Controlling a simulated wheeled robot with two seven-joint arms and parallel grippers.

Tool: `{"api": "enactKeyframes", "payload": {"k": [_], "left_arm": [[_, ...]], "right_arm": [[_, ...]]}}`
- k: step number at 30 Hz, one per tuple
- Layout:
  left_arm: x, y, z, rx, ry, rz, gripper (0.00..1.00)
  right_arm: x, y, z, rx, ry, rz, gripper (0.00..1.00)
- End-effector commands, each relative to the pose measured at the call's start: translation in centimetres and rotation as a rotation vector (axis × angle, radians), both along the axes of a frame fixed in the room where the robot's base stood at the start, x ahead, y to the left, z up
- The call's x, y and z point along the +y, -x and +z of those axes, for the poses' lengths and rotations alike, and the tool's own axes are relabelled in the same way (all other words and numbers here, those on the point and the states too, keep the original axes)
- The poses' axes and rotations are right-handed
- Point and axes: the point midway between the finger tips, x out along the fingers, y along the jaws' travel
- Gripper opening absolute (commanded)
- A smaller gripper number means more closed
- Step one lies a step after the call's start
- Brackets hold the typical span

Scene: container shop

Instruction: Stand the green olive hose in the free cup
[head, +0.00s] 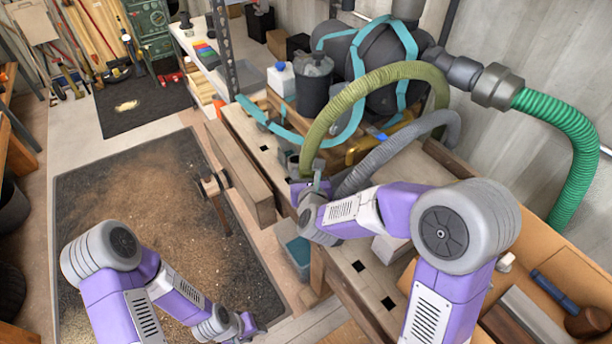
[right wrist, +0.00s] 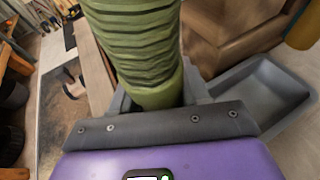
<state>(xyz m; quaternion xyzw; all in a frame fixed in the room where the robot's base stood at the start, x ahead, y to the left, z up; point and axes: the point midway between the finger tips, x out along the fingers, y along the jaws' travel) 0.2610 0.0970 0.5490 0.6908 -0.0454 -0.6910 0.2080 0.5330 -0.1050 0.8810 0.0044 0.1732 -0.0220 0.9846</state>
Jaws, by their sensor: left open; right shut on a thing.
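The olive green ribbed hose (head: 375,80) arcs over the workbench from the dark tank, and its near end comes down to my right gripper (head: 312,184). In the right wrist view my right gripper (right wrist: 158,103) is shut on the smooth cuff of the olive hose (right wrist: 135,45), with a finger on each side. The hose's lower tip is hidden behind the gripper body. My left gripper (head: 248,328) is open and empty, low over the floor mat, far from the hose. I cannot make out a free cup for certain; the bench around my right gripper is partly covered by my arm.
A grey open tray (right wrist: 262,92) lies beside my right gripper. A grey hose (head: 400,148) curves close by on the bench. A bright green hose (head: 572,130) hangs at the right. A black canister (head: 314,82) and a white jug (head: 281,80) stand behind. A mallet (head: 560,295) lies front right.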

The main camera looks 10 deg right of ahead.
Motion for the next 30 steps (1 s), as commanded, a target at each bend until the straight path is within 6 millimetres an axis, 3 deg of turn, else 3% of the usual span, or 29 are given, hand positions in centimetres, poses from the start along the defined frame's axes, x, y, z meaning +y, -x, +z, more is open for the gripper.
{"api": "enactKeyframes", "payload": {"k": [14, 30], "left_arm": [[0.0, 0.0, 0.0, 0.0, 0.0, 0.0, 0.43], [0.0, 0.0, -0.4, 0.0, 0.0, 0.0, 0.43]], "right_arm": [[0.0, 0.0, 0.0, -0.002, 0.0, 0.0, 0.07], [0.0, 0.0, -1.4, -0.001, 0.0, 0.001, 0.07]]}}
